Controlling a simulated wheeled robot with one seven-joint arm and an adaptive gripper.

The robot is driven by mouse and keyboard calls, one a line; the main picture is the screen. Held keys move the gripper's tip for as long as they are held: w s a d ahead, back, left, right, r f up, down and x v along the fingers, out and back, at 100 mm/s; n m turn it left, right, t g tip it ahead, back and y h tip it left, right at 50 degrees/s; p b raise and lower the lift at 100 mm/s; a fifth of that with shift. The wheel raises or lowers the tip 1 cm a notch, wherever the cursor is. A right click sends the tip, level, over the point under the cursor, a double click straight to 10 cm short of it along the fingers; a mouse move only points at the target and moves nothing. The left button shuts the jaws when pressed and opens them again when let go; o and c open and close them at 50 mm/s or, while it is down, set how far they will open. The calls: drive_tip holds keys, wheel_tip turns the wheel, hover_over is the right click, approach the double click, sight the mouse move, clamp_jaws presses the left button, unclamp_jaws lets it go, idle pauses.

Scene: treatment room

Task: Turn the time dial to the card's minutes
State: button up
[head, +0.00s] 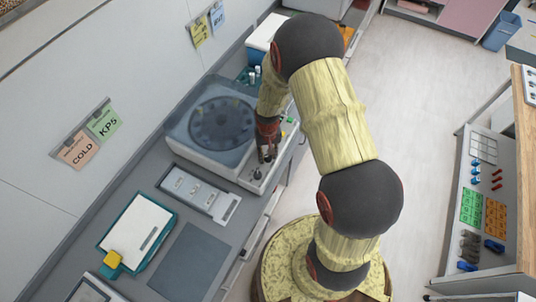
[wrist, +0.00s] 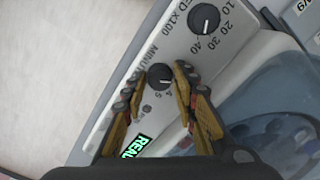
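The time dial (wrist: 160,76) is a small black knob with a pale pointer mark, on the light front panel of a centrifuge (head: 183,150). Lettering beginning "MINU" and a few numbers are printed beside it. My gripper (wrist: 159,71) is open, with one finger on each side of the dial; a narrow gap seems to show at each side, and contact is not clear. In the head view my gripper (head: 267,155) is over the panel.
A larger speed dial (wrist: 203,18) is close by on the same panel. A lit green display (wrist: 134,146) shows "REA", partly hidden by a finger. The centrifuge's clear lid (head: 218,118) is closed. A grey tray (head: 199,193) and a clipboard (head: 138,232) lie on the counter.

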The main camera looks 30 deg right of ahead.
drive_tip(key=o, duration=0.3)
wheel_tip(320, 180, up, 12)
idle(0.7)
idle(0.4)
